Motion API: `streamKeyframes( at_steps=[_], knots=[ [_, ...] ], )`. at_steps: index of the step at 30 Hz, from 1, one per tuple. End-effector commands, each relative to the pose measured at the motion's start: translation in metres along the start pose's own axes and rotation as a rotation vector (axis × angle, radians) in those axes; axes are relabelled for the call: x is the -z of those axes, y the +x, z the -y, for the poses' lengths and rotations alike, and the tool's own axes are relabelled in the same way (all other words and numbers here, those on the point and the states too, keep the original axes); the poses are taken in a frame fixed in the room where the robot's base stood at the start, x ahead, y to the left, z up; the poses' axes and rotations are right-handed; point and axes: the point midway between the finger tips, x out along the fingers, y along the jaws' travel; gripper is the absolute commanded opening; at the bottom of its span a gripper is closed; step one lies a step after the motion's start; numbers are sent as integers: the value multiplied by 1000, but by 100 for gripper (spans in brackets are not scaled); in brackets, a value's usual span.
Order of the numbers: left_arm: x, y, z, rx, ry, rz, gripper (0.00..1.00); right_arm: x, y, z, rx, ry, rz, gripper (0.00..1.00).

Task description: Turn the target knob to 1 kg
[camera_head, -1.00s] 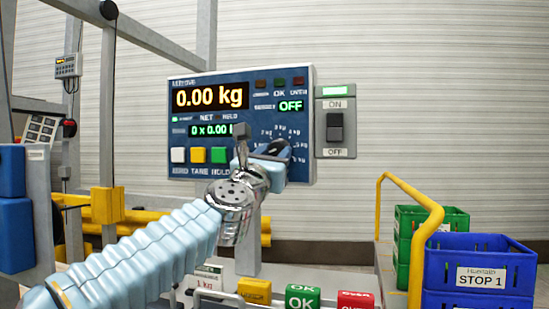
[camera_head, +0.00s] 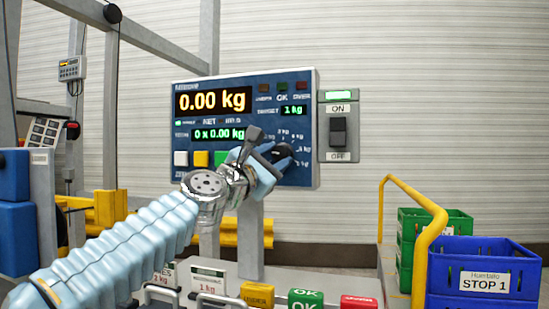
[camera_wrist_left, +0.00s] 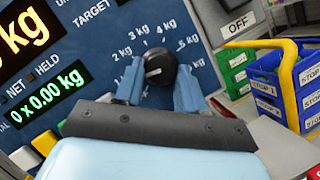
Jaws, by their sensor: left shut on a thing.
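The target knob (camera_head: 284,153) is a black round knob low on the right of the blue scale panel. It also shows in the left wrist view (camera_wrist_left: 160,66), ringed by kg marks, with a small pale mark on its face. My left gripper (camera_head: 276,158) is shut on the knob, its light-blue fingers on either side of it; the wrist view shows the same gripper (camera_wrist_left: 159,88). The target display (camera_head: 293,110) reads 1 kg in green. The weight display (camera_head: 214,101) reads 0.00 kg. My right gripper is not in view.
An ON/OFF switch box (camera_head: 338,131) with a lit green lamp stands right of the panel. A yellow rail (camera_head: 428,225) and blue crate (camera_head: 486,266) are at the right. OK blocks and weight plates sit along the bottom. My left arm covers part of the panel's lower buttons.

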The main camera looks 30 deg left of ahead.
Motion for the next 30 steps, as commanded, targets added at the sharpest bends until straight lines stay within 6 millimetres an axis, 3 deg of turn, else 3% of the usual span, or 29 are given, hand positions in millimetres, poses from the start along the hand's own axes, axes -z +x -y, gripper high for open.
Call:
streamKeyframes(
  at_steps=[11,12,17,26,30],
  knots=[
    [0,0,0,3,4,0,9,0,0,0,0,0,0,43],
    [0,0,0,3,4,0,42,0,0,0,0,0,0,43],
    [0,0,0,2,4,0,64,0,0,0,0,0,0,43],
    [0,-2,0,1,4,0,64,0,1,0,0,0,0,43],
    [1,-20,1,-1,5,1,64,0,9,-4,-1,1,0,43]
  ],
)
